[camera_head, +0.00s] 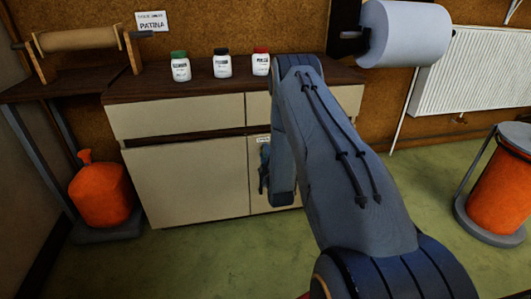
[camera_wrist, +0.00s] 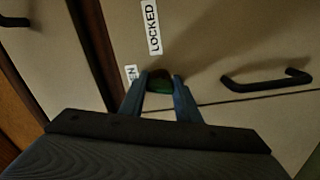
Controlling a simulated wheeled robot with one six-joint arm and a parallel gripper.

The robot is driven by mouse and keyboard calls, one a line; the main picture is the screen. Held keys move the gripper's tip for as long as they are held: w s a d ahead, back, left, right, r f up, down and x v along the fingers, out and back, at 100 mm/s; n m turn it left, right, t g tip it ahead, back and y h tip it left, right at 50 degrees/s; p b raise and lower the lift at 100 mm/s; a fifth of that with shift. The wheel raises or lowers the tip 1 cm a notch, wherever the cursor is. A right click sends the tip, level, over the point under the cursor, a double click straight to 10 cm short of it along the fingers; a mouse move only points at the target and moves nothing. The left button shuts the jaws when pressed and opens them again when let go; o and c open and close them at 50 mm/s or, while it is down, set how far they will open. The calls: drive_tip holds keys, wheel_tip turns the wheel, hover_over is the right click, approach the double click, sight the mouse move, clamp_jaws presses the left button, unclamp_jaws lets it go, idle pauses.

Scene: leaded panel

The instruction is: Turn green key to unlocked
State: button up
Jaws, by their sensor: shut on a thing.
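The green key (camera_wrist: 160,83) sits at the cabinet front in the wrist view, between the two fingers of my gripper (camera_wrist: 160,93). The gripper is shut on the key. Much of the key is hidden by the fingers, so its turn angle is hard to tell. A white label reading LOCKED (camera_wrist: 151,27) is just above the key, and a second, partly hidden label (camera_wrist: 131,74) ending in "N" is to its left. In the head view, my gripper (camera_head: 264,172) is at the cabinet front, and my arm hides the key.
A black handle (camera_wrist: 266,79) is right of the key. The cream cabinet (camera_head: 190,180) carries several bottles (camera_head: 222,66) on its dark top. An orange container (camera_head: 100,195) stands on the floor at left, an orange bin (camera_head: 500,190) at right. Green floor (camera_head: 220,262) lies clear in front.

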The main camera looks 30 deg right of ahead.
drive_tip(key=shift+n+p, duration=0.5)
drive_tip(key=shift+n, duration=1.1)
drive_tip(key=o, duration=1)
drive_tip(key=shift+o, duration=0.2)
drive_tip(key=p+v, duration=0.1)
drive_tip(key=v, duration=0.6)
drive_tip(key=shift+s, duration=0.4)
drive_tip(key=shift+a, duration=0.1)
